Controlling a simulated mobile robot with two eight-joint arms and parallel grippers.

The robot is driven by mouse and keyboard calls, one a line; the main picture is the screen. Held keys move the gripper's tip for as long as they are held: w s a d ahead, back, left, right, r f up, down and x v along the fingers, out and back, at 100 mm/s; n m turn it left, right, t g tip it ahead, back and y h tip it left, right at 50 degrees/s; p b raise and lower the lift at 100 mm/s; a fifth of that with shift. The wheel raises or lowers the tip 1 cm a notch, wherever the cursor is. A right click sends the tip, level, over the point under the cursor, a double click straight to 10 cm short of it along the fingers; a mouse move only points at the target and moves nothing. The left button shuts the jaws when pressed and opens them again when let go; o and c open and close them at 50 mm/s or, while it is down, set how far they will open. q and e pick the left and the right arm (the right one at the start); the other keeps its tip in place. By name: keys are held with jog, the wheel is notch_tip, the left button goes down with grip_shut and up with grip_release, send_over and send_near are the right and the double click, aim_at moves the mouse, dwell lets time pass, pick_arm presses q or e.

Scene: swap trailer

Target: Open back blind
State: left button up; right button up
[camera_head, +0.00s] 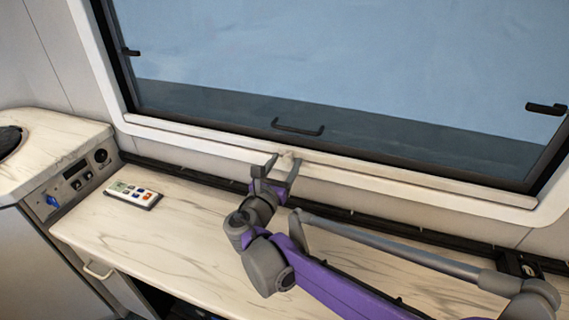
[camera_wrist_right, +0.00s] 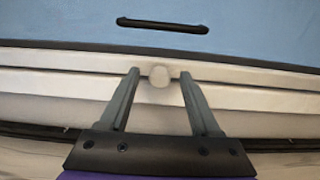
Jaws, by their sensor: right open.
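The back blind's pale bar (camera_head: 400,183) lies along the bottom of the window frame, and the glass above it is uncovered. A small pale round knob (camera_wrist_right: 159,76) sits on the bar (camera_wrist_right: 60,86) in the right wrist view. My right gripper (camera_head: 283,165) is open at the bar. In the wrist view its two fingertips (camera_wrist_right: 160,88) stand on either side of the knob, with a visible gap on each side. I cannot tell how deep the fingers reach around it. My left gripper is not in view.
The window (camera_head: 340,60) has a black handle (camera_head: 298,128) low in the middle, just above the bar, and black latches at the sides. A socket panel (camera_head: 78,182) is at left.

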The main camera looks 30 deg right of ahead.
jog(key=p+v, duration=0.1)
jog(key=v, duration=0.9)
jog(key=shift+s+a, duration=0.25)
jog(key=shift+s, duration=0.1)
